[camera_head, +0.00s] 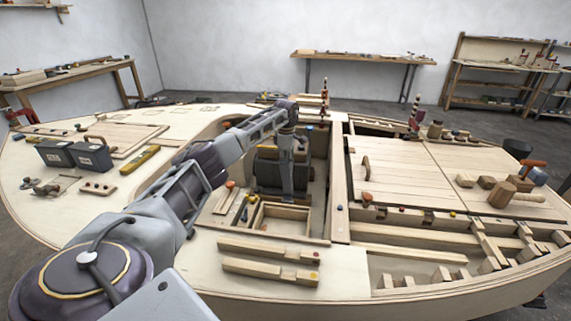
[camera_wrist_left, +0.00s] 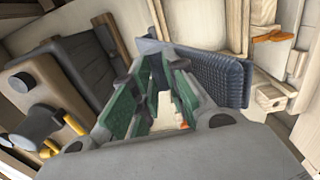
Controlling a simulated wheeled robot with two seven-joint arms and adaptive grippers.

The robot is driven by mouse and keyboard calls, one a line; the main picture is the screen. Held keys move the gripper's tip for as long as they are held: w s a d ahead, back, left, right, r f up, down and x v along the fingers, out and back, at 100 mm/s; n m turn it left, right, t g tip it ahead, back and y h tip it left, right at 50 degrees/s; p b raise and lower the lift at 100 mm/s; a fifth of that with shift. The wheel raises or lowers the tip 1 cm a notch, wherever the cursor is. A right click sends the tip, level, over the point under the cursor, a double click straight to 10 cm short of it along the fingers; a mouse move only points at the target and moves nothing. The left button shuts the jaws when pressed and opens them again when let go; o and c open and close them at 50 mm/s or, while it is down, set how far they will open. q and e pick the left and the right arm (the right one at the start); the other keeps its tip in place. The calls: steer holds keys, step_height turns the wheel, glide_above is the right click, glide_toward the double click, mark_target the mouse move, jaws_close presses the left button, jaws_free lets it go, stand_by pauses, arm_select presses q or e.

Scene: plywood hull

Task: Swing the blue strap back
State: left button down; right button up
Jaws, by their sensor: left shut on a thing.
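The blue strap (camera_wrist_left: 212,76) shows in the left wrist view as a wide woven blue band beyond the fingertips, running out to the right. My left gripper (camera_wrist_left: 155,68) has green-padded fingers whose tips meet at the strap's left part. It is shut on the strap; the fingers partly hide the held part. In the head view my left gripper (camera_head: 288,192) reaches down into the open hull compartment, in front of a dark box (camera_head: 267,172). I cannot make out the strap in the head view. My right gripper is not in view.
Wooden dividers and a small open-topped wooden frame (camera_head: 283,218) border the compartment. A hull beam (camera_head: 339,190) stands close on the right. Two loose wooden bars (camera_head: 268,272) lie on the near deck. Black cases (camera_head: 90,157) and a yellow level (camera_head: 140,159) lie at left.

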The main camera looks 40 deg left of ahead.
arm_select(q)
step_height(320, 180, down, 2)
steer(key=shift+f, duration=0.15)
steer(key=shift+w, duration=0.1)
stand_by(0.4)
steer(key=c, duration=1.9)
jaws_free()
steer(key=o, duration=1.5)
steer(key=shift+w+a+f, duration=0.25)
steer(key=shift+w+f, duration=0.35)
steer(key=shift+w, duration=0.05)
steer(key=shift+c, duration=0.2)
steer(key=shift+r, duration=0.1)
steer(key=shift+c, duration=0.3)
steer(key=shift+r, duration=0.2)
steer(key=shift+c, duration=0.4)
steer(key=shift+r, duration=0.5)
steer(key=shift+c, duration=1.4)
step_height(320, 180, up, 11)
steer(key=shift+r, duration=0.1)
steer(key=c, duration=0.3)
